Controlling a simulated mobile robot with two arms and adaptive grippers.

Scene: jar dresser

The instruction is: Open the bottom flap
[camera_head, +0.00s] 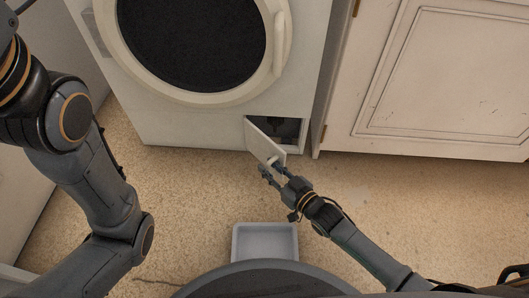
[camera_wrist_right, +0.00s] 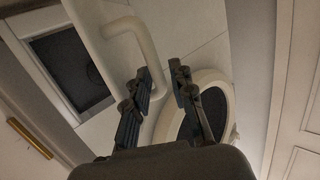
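The bottom flap (camera_head: 264,140) is a small white panel at the lower right of the white washing machine (camera_head: 180,122). It stands swung outward, and a dark opening (camera_head: 291,130) shows behind it. My right gripper (camera_head: 265,171) is at the flap's lower free end, with its fingers close to the edge; I cannot tell whether they touch it. In the right wrist view my right gripper (camera_wrist_right: 161,72) has its two fingers apart, with no flap seen between them. My left arm is at the left of the head view; its gripper is out of view.
The machine's round door (camera_head: 195,45) is above the flap. A white cabinet (camera_head: 440,80) stands to the right. A shallow grey tray (camera_head: 265,243) is on the speckled floor (camera_head: 190,195) in front of my base. The floor around it is mostly clear.

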